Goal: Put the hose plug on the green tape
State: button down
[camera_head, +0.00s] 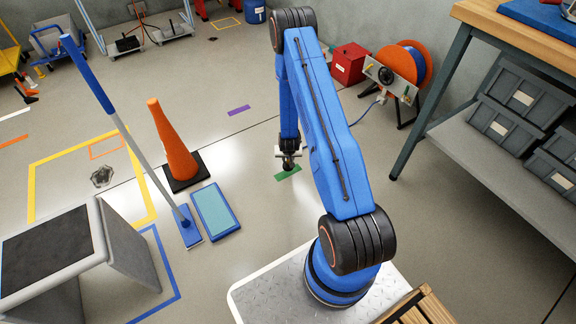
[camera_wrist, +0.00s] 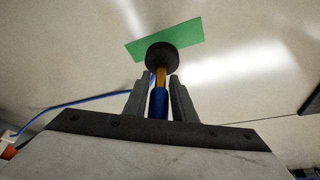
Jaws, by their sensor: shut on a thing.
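The green tape (camera_head: 288,173) is a short strip on the grey floor near the middle of the head view, and it also shows in the wrist view (camera_wrist: 188,36). My gripper (camera_head: 288,158) is over the tape in the head view, pointing down. In the wrist view my gripper (camera_wrist: 160,95) is shut on the hose plug (camera_wrist: 161,57), which has a dark round end, a brass neck and a blue body. The dark end overlaps the tape's near edge in that view. I cannot tell whether it touches the floor.
An orange cone (camera_head: 172,140), a blue mop (camera_head: 187,226) and a blue tray (camera_head: 215,210) stand to the left. A hose reel (camera_head: 400,68) and a red box (camera_head: 348,64) are behind on the right. A workbench (camera_head: 500,160) stands at right. Floor around the tape is clear.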

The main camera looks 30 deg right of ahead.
jog(key=shift+f, duration=2.2)
jog(key=c, duration=1.5)
grip_release()
jog(key=shift+f, duration=0.1)
jog(key=shift+o, duration=0.2)
